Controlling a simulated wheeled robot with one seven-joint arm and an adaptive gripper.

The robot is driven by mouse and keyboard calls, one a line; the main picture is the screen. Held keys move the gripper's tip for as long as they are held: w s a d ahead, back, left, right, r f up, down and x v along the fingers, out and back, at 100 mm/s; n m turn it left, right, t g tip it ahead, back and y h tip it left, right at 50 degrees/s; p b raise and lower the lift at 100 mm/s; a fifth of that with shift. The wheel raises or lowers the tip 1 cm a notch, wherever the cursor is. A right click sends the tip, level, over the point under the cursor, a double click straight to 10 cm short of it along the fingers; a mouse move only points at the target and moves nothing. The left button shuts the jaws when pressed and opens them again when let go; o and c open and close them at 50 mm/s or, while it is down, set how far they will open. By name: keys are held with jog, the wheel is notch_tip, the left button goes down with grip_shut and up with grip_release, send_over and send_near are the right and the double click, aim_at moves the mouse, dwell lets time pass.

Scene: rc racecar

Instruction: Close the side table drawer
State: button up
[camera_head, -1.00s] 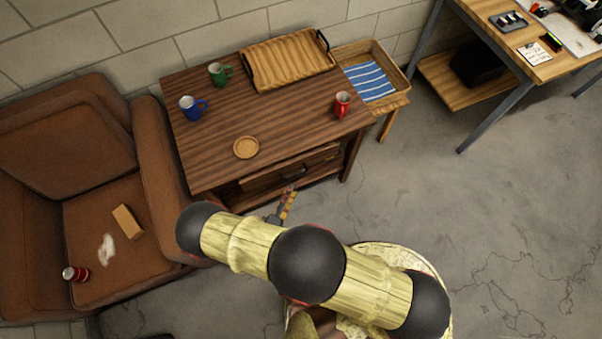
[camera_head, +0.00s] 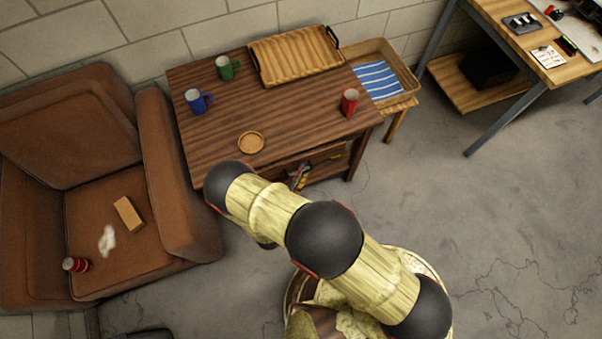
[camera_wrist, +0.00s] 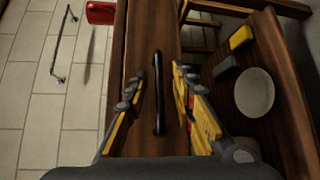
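The side table (camera_head: 300,105) is dark wood, and its drawer front (camera_head: 325,156) faces me under the tabletop. My arm partly hides the drawer in the head view; I cannot tell how far it stands out. In the wrist view the brown drawer front (camera_wrist: 150,140) runs up the picture, with a black bar handle (camera_wrist: 158,90) in its middle. My gripper (camera_wrist: 160,92) is open, with one finger on each side of the handle and a gap to it on both sides. In the head view my gripper (camera_head: 299,177) is at the drawer front, small and partly hidden.
Blue (camera_head: 194,101), green (camera_head: 224,68) and red (camera_head: 349,102) mugs, a coaster (camera_head: 251,142) and a wooden tray (camera_head: 295,56) are on the tabletop. A pale plate (camera_wrist: 254,92) lies on a lower shelf. An armchair (camera_head: 165,170) is left; bare floor (camera_head: 440,200) is right.

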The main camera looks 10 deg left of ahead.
jog(key=shift+c, duration=1.4)
jog(key=c, duration=0.4)
